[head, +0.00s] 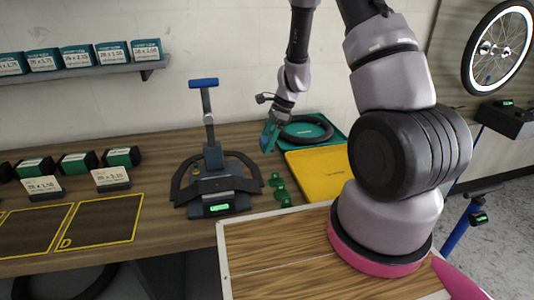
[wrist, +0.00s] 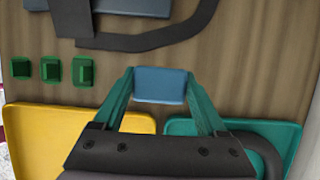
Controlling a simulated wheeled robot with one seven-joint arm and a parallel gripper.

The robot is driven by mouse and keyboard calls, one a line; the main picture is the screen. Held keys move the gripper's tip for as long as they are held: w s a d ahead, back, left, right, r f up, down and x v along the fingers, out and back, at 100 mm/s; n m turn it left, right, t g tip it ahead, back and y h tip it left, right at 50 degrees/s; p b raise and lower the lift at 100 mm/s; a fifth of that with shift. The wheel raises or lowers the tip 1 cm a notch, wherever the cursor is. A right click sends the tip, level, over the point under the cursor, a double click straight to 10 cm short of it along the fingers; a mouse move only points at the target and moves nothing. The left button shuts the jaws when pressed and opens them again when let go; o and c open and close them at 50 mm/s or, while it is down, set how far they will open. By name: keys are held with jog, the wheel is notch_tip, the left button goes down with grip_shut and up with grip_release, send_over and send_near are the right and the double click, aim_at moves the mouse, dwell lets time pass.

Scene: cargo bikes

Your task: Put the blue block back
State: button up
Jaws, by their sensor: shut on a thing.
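My gripper (wrist: 160,90) has teal fingers and is shut on a blue block (wrist: 161,85), which sits between the fingertips in the wrist view. In the head view my gripper (head: 269,136) points down above the bench, at the near left corner of the teal tray (head: 325,121); the block cannot be made out there. Three small green blocks (head: 280,193) stand in a row on the bench, left of the yellow tray (head: 318,172). The wrist view shows the green blocks (wrist: 50,69) to the left of the held block.
A stand (head: 217,185) with a blue-topped handle and a black tyre piece is left of the green blocks. A black ring (head: 306,129) lies in the teal tray. Boxes line the wall shelf (head: 95,70). Bare bench (head: 160,140) shows behind the stand.

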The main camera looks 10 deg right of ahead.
aim_at(267, 160)
jog(key=shift+f, duration=2.2)
